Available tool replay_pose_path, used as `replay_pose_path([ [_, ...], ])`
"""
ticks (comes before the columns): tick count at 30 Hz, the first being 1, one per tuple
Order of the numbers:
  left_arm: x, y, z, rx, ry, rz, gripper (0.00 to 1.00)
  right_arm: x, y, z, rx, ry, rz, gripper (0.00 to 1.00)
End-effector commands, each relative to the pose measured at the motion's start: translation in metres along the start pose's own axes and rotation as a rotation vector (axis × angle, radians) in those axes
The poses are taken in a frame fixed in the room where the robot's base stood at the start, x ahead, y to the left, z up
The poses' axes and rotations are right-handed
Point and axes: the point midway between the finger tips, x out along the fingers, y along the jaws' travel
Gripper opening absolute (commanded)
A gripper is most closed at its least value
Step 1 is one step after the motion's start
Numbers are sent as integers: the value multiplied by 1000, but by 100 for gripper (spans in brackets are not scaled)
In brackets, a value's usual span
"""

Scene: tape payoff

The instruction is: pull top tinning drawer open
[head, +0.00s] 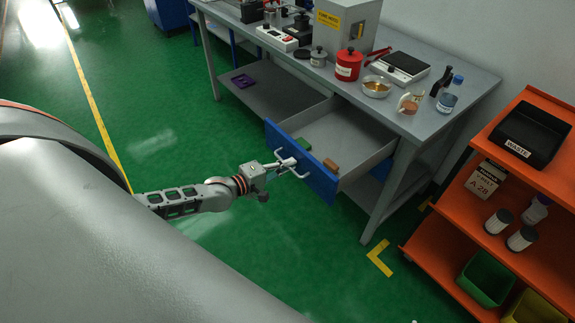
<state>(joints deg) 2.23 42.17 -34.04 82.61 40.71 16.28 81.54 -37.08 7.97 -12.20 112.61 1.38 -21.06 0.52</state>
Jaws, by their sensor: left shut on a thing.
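The drawer (345,132) with a blue front (318,180) stands pulled out from under the grey workbench (452,108). Its grey inside shows, with a small green thing (303,144) and a small brown thing (331,165) near the front. My left gripper (290,167) is at the drawer front, shut on the drawer's handle, which its fingers partly hide. My right gripper is not in view.
An orange shelf cart (440,243) stands at the right. Green floor is clear in front of the drawer.

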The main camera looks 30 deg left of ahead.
Motion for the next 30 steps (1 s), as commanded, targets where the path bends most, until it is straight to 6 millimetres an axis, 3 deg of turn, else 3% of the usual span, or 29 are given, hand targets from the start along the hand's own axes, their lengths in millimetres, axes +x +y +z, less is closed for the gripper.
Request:
replay_pose_path([
  [1,0,1,-1,0,1,1,0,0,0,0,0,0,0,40],
  [3,0,1,-1,0,1,1,14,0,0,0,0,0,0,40],
  [16,-7,-2,0,0,1,-2,14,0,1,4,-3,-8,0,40],
  [30,-82,-1,0,0,0,-3,14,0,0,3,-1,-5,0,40],
])
